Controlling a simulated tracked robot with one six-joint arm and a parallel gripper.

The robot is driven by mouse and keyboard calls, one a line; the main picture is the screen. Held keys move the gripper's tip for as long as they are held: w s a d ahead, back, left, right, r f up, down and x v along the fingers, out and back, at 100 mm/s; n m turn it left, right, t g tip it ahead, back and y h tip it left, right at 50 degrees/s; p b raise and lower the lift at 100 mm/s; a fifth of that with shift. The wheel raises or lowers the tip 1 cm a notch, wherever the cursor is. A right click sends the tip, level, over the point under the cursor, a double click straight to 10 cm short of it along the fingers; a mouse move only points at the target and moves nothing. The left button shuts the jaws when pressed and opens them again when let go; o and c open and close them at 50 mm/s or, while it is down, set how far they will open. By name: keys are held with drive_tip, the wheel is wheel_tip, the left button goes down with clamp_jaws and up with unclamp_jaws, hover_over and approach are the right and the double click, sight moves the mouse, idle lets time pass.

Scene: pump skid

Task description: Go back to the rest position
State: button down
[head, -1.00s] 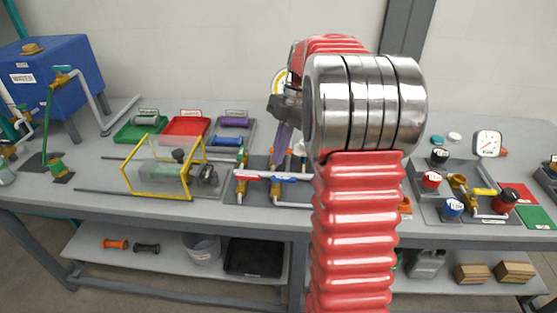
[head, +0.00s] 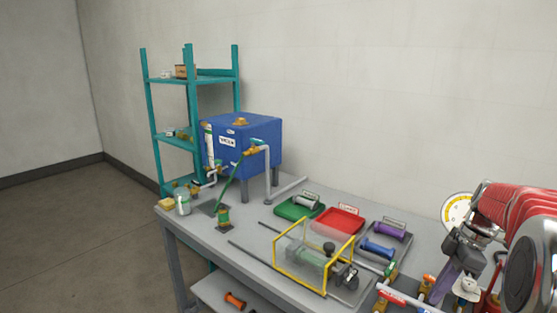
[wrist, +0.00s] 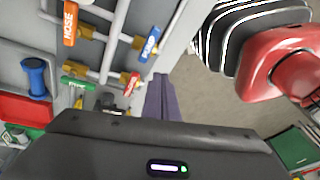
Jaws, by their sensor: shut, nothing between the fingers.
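My gripper (head: 447,284) shows at the right of the head view, below my red-sleeved arm, pointing down over the pipe and valve assembly (head: 393,296) on the bench. Its purple-grey fingers are together and hold nothing. In the wrist view the shut fingers (wrist: 160,98) point away from the dark gripper body, beside the valves with orange, blue, green and red handles. Whether the fingertips touch anything cannot be told. My arm runs out of the right edge of the head view.
On the bench (head: 190,232) are a blue water tank (head: 255,150), a yellow-framed clear guard (head: 313,256), a green tray (head: 285,210), a red tray (head: 325,222) and a grey tray with rollers. A teal shelf (head: 150,110) stands behind. The floor at left is clear.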

drive_tip(key=s+a+r+m+t+h, duration=0.1)
drive_tip(key=s+a+r+m+t, duration=0.1)
drive_tip(key=s+a+m, duration=0.4)
drive_tip(key=s+a+r+m+t+h, duration=0.2)
drive_tip(key=s+a+m, duration=0.5)
drive_tip(key=s+a, duration=0.6)
drive_tip(key=shift+s+a+r+m+t, duration=0.15)
drive_tip(key=shift+a+r+m+t, duration=0.25)
drive_tip(key=shift+a+t, duration=1)
